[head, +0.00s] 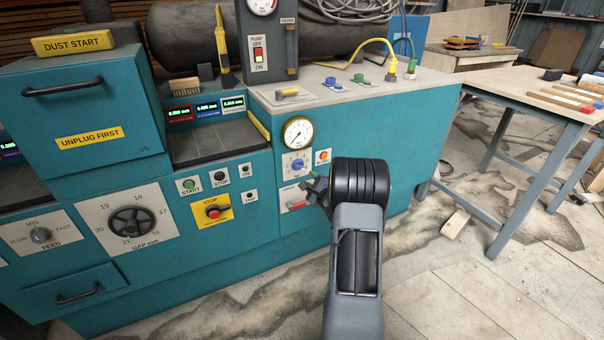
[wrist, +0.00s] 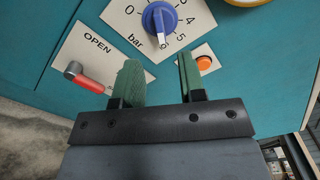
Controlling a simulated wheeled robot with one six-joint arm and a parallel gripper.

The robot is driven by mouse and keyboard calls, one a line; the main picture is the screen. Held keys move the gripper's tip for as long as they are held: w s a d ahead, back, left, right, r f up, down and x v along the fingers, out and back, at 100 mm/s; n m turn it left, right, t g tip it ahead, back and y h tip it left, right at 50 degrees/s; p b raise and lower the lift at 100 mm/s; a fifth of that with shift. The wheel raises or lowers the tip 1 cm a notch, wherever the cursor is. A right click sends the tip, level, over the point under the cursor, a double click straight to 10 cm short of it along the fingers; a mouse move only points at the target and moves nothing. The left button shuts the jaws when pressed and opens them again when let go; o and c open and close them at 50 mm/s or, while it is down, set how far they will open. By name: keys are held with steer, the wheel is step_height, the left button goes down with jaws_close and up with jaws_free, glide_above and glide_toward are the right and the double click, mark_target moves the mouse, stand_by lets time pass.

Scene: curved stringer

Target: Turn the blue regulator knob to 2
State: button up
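The blue regulator knob (head: 297,166) sits on a white dial plate on the teal machine's front, below a round gauge. In the wrist view the knob (wrist: 160,19) shows at the top, with a pale stripe along its grip. The numbers 0, 4 and 5 and the word "bar" are legible around it; I cannot tell which number it points to. My gripper (head: 318,189) is in front of the panel, below and right of the knob. In the wrist view its two green fingers (wrist: 157,68) are apart with nothing between them, just below the knob and not touching it.
A red-handled OPEN lever (wrist: 88,82) is left of my fingers, and an orange button (wrist: 204,62) is to the right. The pressure gauge (head: 298,132) is above the knob.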

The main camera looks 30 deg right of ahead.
mark_target(301, 168)
steer(key=w+d+b, duration=0.1)
steer(key=w, duration=0.6)
steer(key=shift+w, duration=0.3)
jaws_close()
